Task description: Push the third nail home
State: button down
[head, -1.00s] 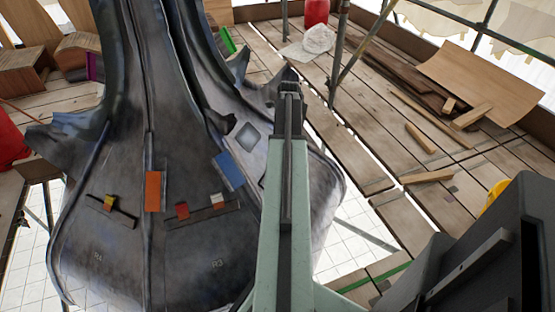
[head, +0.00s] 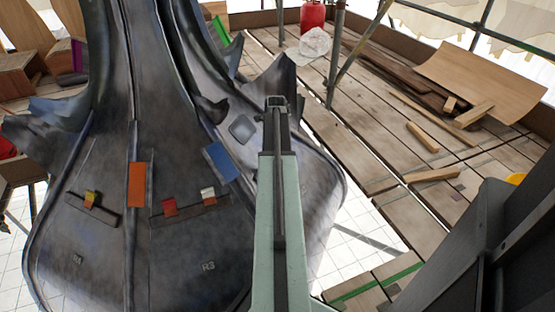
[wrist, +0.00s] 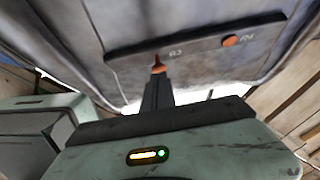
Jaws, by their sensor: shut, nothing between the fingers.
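In the wrist view, my gripper (wrist: 158,82) is a narrow dark pair of fingers, shut and empty. Its tip is at an orange nail (wrist: 158,68) on a dark strip (wrist: 195,40); I cannot tell whether it touches. A second orange nail head (wrist: 229,41) is farther right on the strip, near a faint mark. In the head view, the grey metal spire piece (head: 110,250) carries dark strips (head: 190,214) with small red, yellow and white tabs. The fingertips cannot be made out there, beyond my pale green arm.
An orange plate (head: 138,185) and a blue plate (head: 220,162) sit on the spire's face. Jagged metal leaves (head: 268,85) stick out beside my arm. A plank deck (head: 380,140) with loose timber lies right, with scaffold poles (head: 335,55) and a red can (head: 312,15) behind.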

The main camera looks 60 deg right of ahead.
jog(key=shift+w+a+f+b, duration=0.15)
jog(key=shift+w+f+b, duration=0.8)
jog(key=shift+f+b, duration=0.2)
jog(key=shift+r, duration=0.2)
jog(key=shift+r, duration=0.1)
jog(key=shift+s+r+p, duration=0.1)
jog(key=shift+r+p, duration=0.15)
jog(key=shift+p, duration=0.25)
jog(key=s+r+p, duration=0.3)
jog(key=r+p, duration=0.9)
jog(key=shift+d, duration=0.25)
